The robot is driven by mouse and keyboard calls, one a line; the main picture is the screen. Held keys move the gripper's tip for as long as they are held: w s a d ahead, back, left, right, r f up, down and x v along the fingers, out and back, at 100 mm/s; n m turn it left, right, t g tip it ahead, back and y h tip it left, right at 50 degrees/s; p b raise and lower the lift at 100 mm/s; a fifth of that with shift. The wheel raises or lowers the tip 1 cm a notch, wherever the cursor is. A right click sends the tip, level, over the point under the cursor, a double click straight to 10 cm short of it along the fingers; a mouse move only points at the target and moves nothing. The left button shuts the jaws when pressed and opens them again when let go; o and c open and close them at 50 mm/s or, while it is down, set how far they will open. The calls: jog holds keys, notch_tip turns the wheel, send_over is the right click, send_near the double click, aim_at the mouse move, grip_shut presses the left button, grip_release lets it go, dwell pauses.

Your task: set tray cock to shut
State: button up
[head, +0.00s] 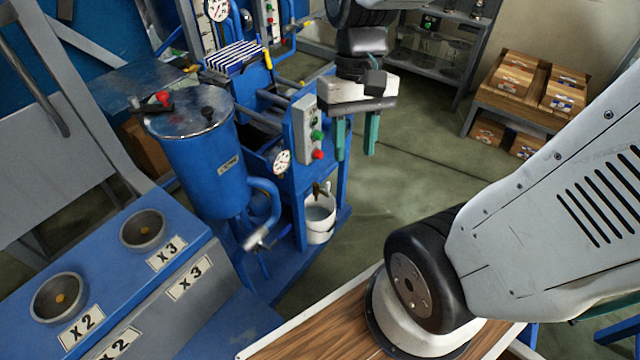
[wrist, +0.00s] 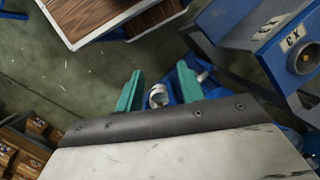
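My gripper (head: 356,140) hangs in the air with its two teal fingers pointing down, apart and empty. It is to the right of the grey button box on the blue machine. The wrist view shows the open fingers (wrist: 160,88) with a white bucket (wrist: 158,96) far below between them. In the head view the bucket (head: 319,222) stands on the blue base under a small brass-coloured tap (head: 321,190). Another valve with a pale handle (head: 257,239) sits at the foot of the blue vessel (head: 215,165). No label shows which is the tray cock, and I cannot tell the handle positions.
A button box (head: 309,130) and a gauge (head: 281,162) stand close left of my gripper. A blue bench (head: 110,270) with round sockets is at the lower left. A wooden table (head: 330,325) is in front. A rack of boxes (head: 535,90) stands far right. Open floor lies between.

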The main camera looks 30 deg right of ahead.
jog(key=w+d+f+m+g+y, duration=0.2)
jog(key=w+f+m+y, duration=0.45)
jog(key=w+f, duration=0.45)
jog(key=m+t+h, duration=0.2)
jog(key=m+t, duration=1.9)
jog(key=m, duration=0.2)
send_near(329, 186)
jog(key=x, duration=0.4)
jog(key=shift+w+a+f, duration=0.2)
jog(key=shift+a+f, duration=0.1)
jog(key=shift+a, duration=0.05)
jog(key=shift+t, duration=0.3)
jog(key=shift+d+x, duration=0.15)
jog(key=shift+x, duration=1.8)
jog(key=shift+d+x, duration=0.15)
jog(key=shift+x, duration=1.85)
jog(key=shift+r, duration=0.15)
